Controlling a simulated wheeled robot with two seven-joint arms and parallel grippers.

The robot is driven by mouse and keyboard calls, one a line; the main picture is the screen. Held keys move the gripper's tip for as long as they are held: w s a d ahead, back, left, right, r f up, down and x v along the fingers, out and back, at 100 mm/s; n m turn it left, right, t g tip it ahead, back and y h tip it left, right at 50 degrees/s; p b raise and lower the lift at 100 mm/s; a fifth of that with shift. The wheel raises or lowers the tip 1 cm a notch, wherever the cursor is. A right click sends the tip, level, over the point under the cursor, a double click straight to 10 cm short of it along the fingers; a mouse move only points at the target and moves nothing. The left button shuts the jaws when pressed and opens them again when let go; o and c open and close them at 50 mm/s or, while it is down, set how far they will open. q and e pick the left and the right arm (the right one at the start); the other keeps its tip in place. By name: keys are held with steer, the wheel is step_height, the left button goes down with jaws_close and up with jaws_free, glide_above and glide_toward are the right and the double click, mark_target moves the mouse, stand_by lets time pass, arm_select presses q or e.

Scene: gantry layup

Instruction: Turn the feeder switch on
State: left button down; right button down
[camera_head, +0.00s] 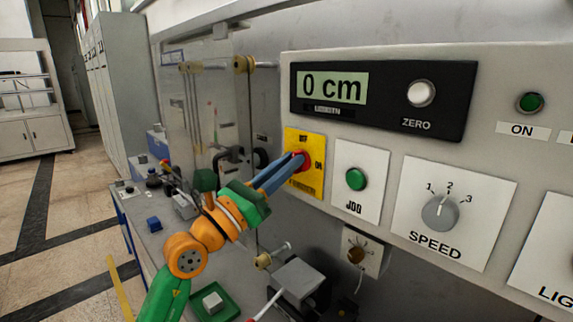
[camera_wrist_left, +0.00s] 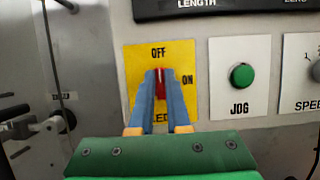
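The feeder switch is a red knob (camera_wrist_left: 161,82) on a yellow plate (camera_head: 316,181) marked OFF at the top and ON at the right. Its red handle stands upright, in line with OFF, in the left wrist view. My left gripper (camera_head: 301,159) reaches it from the lower left, and its two blue fingertips (camera_wrist_left: 161,90) lie on either side of the handle, closed up against it. The fingers hide the lower part of the knob and some of the plate's lower lettering. My right gripper is in neither view.
Right of the switch are a green JOG button (camera_head: 356,180) and a SPEED dial (camera_head: 440,212). The display (camera_head: 332,87) above reads 0 cm, beside a white ZERO button (camera_head: 421,94). A clear panel (camera_head: 195,110) and rollers stand left. A green tray (camera_head: 226,307) sits below.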

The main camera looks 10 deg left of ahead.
arm_select(q)
steer(key=m+g+h+b, duration=0.1)
steer(key=m+g, duration=0.1)
steer(key=m, duration=0.4)
steer(key=m+g+h+b, duration=0.1)
steer(key=m+g, duration=0.2)
steer(key=m, duration=0.3)
steer(key=m+g+h+b, duration=0.1)
steer(key=m+g+b, duration=0.1)
steer(key=m, duration=0.5)
steer(key=shift+r+g, duration=0.2)
steer(key=shift+g, duration=0.2)
steer(key=shift+f+m+g+y+p, duration=0.15)
steer(key=shift+m+g+y+p, duration=0.2)
steer(key=shift+m+p, duration=0.85)
steer(key=shift+m+b, duration=0.35)
steer(key=shift+m, duration=0.25)
steer(key=c, duration=0.9)
jaws_free()
steer(key=shift+f, duration=0.1)
